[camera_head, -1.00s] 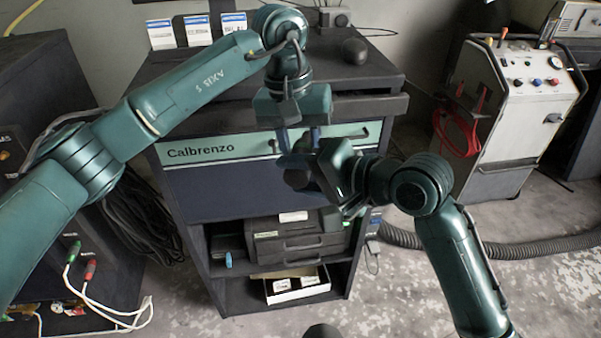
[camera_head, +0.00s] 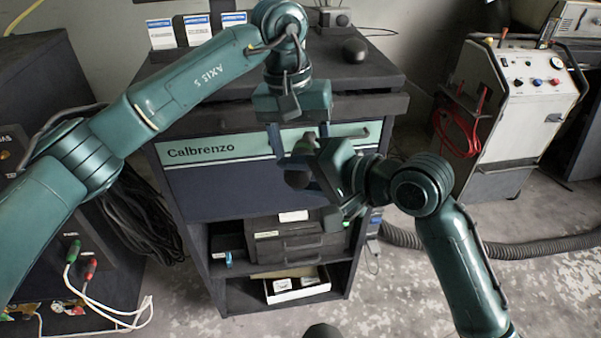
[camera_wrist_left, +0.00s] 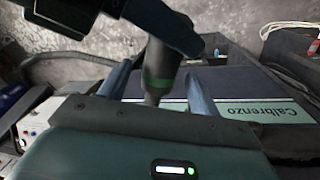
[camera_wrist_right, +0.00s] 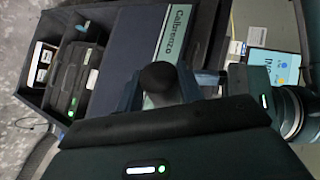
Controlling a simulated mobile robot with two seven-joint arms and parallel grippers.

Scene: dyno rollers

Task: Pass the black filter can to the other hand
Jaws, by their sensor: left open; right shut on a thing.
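The black filter can (camera_head: 297,179) is in front of the cabinet's drawer, mostly hidden by my grippers in the head view. The left wrist view shows it as a dark cylinder with a green band (camera_wrist_left: 160,72). The right wrist view shows its round dark end (camera_wrist_right: 158,77). My right gripper (camera_head: 308,172) is shut on the can, coming from the right. My left gripper (camera_head: 299,147) is just above, open and pointing down, its fingers apart on both sides of the can's upper end.
The Calbrenzo cabinet (camera_head: 225,190) stands close behind the grippers, with a dark knob (camera_head: 354,51) and several cards on its top. A white test cart (camera_head: 510,110) with a red cable stands at the right. A grey hose (camera_head: 480,243) lies on the floor.

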